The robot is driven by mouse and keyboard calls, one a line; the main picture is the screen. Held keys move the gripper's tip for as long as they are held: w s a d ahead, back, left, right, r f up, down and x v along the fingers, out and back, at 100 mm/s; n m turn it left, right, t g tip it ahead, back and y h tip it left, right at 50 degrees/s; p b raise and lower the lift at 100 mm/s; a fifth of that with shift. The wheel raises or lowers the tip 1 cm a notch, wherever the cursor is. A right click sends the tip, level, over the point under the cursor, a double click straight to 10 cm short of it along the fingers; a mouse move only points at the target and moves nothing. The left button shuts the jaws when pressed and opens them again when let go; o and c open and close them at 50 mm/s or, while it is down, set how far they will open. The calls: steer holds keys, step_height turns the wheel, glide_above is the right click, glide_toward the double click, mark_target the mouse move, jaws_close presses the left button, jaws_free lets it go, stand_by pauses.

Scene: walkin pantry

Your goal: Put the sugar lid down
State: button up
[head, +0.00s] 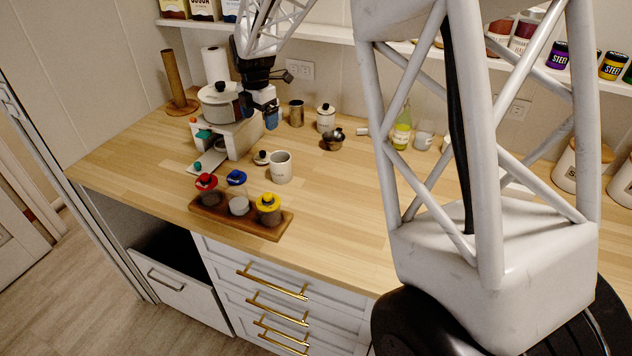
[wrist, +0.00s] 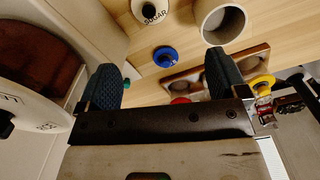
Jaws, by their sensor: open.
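The sugar lid (head: 261,158) is a round white lid with a dark knob. It lies on the wooden counter just left of an open white canister (head: 280,167). In the wrist view the lid (wrist: 150,14) shows the word SUGAR at the top edge, apart from the canister (wrist: 222,24), whose open mouth faces the camera. My gripper (head: 265,118) is above the counter, behind the lid and clear of it. In the wrist view the fingers of my gripper (wrist: 163,78) are wide apart with nothing between them.
A wooden rack (head: 241,221) with red, blue and yellow lidded jars stands at the counter's front edge. A white appliance (head: 240,136) bearing a pot (head: 219,104) is close left of my gripper. The counter's front middle is clear.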

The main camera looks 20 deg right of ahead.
steer(key=s+r+m+t, duration=0.1)
steer(key=s+r+m, duration=0.2)
steer(key=s+m, duration=0.55)
steer(key=s+r+m, duration=0.3)
steer(key=s+r, duration=0.1)
steer(key=s, duration=0.9)
steer(key=s+r+m+t, duration=0.1)
steer(key=s+r+m, duration=0.3)
steer(key=s, duration=0.7)
steer(key=s+d+f+m, duration=0.1)
steer(key=s+f+m, duration=0.3)
steer(key=s+m, duration=0.4)
steer(key=s, duration=0.4)
steer(key=shift+s, duration=0.3)
